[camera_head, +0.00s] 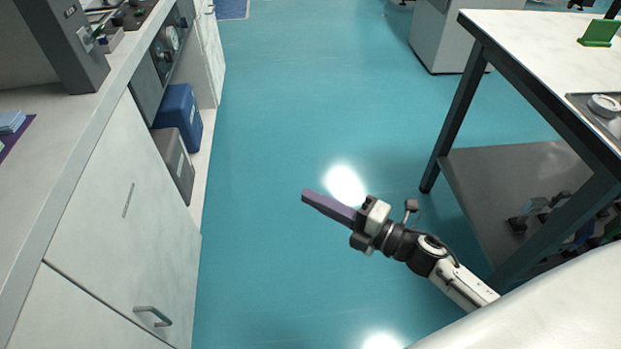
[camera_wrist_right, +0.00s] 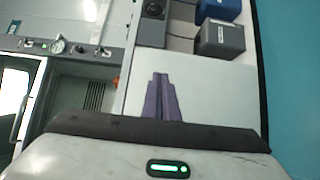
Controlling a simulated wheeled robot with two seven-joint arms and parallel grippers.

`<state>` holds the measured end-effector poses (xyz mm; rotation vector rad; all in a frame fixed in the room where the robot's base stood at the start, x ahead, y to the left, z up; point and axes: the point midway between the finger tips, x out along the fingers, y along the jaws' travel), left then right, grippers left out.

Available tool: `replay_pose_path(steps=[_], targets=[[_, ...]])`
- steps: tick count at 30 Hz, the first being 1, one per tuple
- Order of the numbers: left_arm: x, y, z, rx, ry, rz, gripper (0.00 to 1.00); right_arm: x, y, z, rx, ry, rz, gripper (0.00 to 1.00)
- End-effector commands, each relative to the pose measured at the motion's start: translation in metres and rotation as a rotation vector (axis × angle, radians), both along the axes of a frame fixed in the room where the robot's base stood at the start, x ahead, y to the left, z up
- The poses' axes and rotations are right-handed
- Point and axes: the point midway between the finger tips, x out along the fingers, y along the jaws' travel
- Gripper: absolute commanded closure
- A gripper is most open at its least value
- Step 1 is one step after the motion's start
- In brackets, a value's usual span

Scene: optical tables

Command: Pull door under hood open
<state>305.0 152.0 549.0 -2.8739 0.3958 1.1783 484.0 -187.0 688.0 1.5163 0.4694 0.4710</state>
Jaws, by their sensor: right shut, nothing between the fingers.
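A white cabinet door (camera_head: 150,240) stands below the counter at the left in the head view. It looks closed. A grey bar handle (camera_head: 153,316) sits low on the white front. My right gripper (camera_head: 306,194) has purple fingers pressed together, with nothing between them. It is over the open floor to the right of the door, apart from door and handle, and points left. My left gripper is not in view.
A blue box (camera_head: 178,115) and a grey box (camera_head: 174,163) sit in an open bay beyond the door. The counter (camera_head: 70,150) runs above it. A table (camera_head: 535,40) with a lower shelf stands at the right. The blue floor between is clear.

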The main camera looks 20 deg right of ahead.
Motion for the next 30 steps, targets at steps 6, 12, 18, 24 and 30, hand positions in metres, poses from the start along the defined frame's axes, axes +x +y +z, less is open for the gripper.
replay_pose_path(steps=[6,12,18,24,30], targets=[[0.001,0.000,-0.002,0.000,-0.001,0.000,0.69,0.036,0.008,0.000,-0.002,-0.001,-0.002,1.00],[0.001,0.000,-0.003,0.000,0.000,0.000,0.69,0.051,-0.006,0.000,0.001,0.001,-0.001,1.00],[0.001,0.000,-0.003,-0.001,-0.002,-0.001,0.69,0.055,-0.010,0.000,0.002,0.002,-0.001,1.00],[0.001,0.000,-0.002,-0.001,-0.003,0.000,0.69,0.054,-0.010,0.000,0.002,0.002,-0.001,1.00],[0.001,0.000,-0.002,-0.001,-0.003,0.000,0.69,0.054,-0.010,0.000,0.002,0.002,-0.001,1.00]])
